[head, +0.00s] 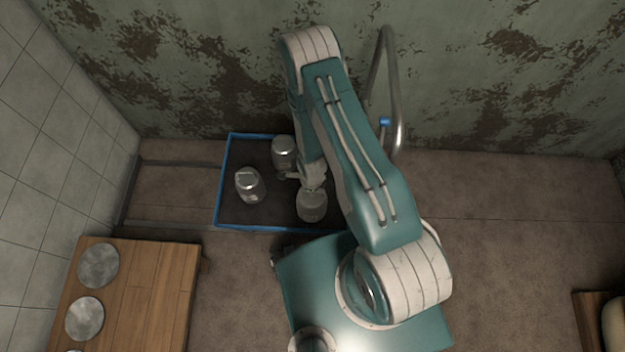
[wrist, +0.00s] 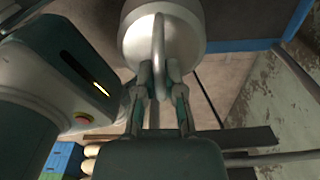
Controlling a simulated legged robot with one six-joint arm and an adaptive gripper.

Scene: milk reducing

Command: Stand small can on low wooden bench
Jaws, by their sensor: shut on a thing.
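My gripper (wrist: 159,78) is shut on the upright loop handle of a pale metal can (wrist: 135,40) in the wrist view. In the head view the gripper (head: 312,183) is over the right part of a blue-rimmed dark tray, and the held can (head: 312,207) shows just below it. I cannot tell whether the can's base touches the tray. The low wooden bench (head: 150,290) is at the lower left of the head view, apart from the gripper.
Two other metal cans, one (head: 284,152) at the back and one (head: 249,185) to the left, stand in the blue-rimmed tray (head: 224,180). Two round grey discs (head: 98,265) (head: 85,318) lie on the bench's left side; its right side is bare. A bent metal pipe (head: 396,90) stands by the wall.

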